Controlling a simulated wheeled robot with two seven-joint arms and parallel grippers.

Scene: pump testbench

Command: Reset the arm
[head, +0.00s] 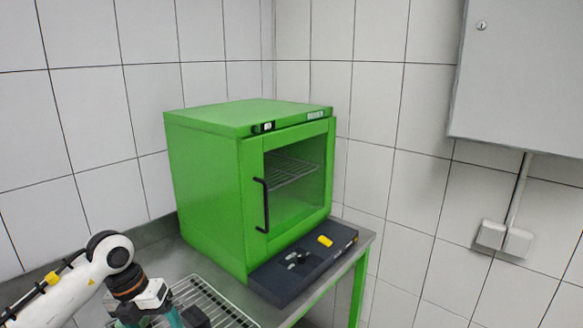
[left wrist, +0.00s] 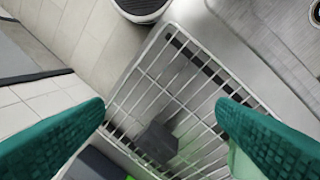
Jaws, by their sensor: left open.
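My left arm comes in from the lower left in the head view, with its left gripper (head: 149,318) low over the wire rack (head: 222,303) at the bottom edge. In the left wrist view the two green fingers of the left gripper (left wrist: 162,112) are wide apart with nothing between them. The wire rack (left wrist: 150,68) lies beyond the fingers. A dark grey block (left wrist: 157,141) rests on the rack, and it also shows beside the gripper in the head view (head: 196,317). My right gripper is in neither view.
A green cabinet (head: 207,190) with a closed glass door and black handle (head: 262,205) stands on the metal table (head: 180,262). A dark panel (head: 290,274) with a yellow part (head: 325,241) sits before it. A grey wall box (head: 525,75) hangs at right.

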